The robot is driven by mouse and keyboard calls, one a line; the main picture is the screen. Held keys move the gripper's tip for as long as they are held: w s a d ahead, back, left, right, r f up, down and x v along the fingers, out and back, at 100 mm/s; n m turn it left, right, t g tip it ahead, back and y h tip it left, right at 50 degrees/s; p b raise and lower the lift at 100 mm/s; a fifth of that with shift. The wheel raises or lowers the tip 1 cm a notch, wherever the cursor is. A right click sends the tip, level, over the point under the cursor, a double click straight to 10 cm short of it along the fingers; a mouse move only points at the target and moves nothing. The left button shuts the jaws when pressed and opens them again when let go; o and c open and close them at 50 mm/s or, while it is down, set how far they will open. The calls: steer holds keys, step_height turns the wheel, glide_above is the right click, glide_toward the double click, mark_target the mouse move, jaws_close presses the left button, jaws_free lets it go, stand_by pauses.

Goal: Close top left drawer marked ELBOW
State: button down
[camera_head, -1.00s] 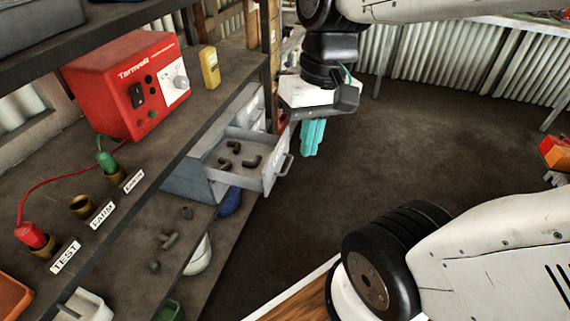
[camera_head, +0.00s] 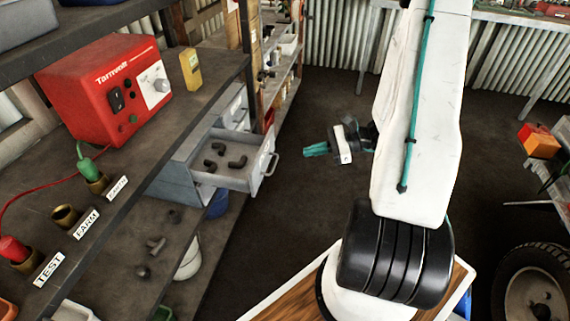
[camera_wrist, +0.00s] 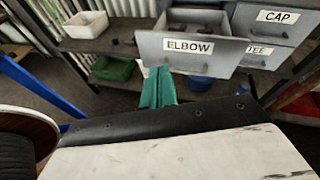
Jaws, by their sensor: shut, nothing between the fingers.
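The ELBOW drawer (camera_head: 234,170) is pulled open from a grey drawer cabinet (camera_head: 180,180) under the bench, with several dark elbow fittings (camera_head: 214,164) in it. In the wrist view, the ELBOW drawer front (camera_wrist: 188,50) faces me, left of the CAP drawer (camera_wrist: 273,18) and above the TEE drawer (camera_wrist: 258,52), which look closed. My gripper (camera_head: 308,151), with teal fingers, is right of the drawer front and apart from it in the head view. In the wrist view the fingers (camera_wrist: 158,72) are shut and empty, pointing at the lower left of the drawer front.
A red Tarnvolt unit (camera_head: 105,88) and a yellow meter (camera_head: 190,68) stand on the bench. Loose fittings (camera_head: 155,246) lie on the lower shelf. A white tray (camera_wrist: 86,24) and a green tray (camera_wrist: 112,68) show left in the wrist view. The floor right of the drawer is clear.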

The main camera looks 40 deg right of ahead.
steer(key=s+d+f+m+t+h, duration=0.25)
steer(key=d+f+m, duration=0.2)
steer(key=f, duration=0.35)
steer(key=r+x, duration=0.1)
steer(key=x, duration=1.3)
steer(key=shift+w+r+t, duration=0.35)
steer(key=shift+w, duration=0.05)
steer(key=shift+w+y, duration=0.1)
steer(key=shift+y, duration=0.15)
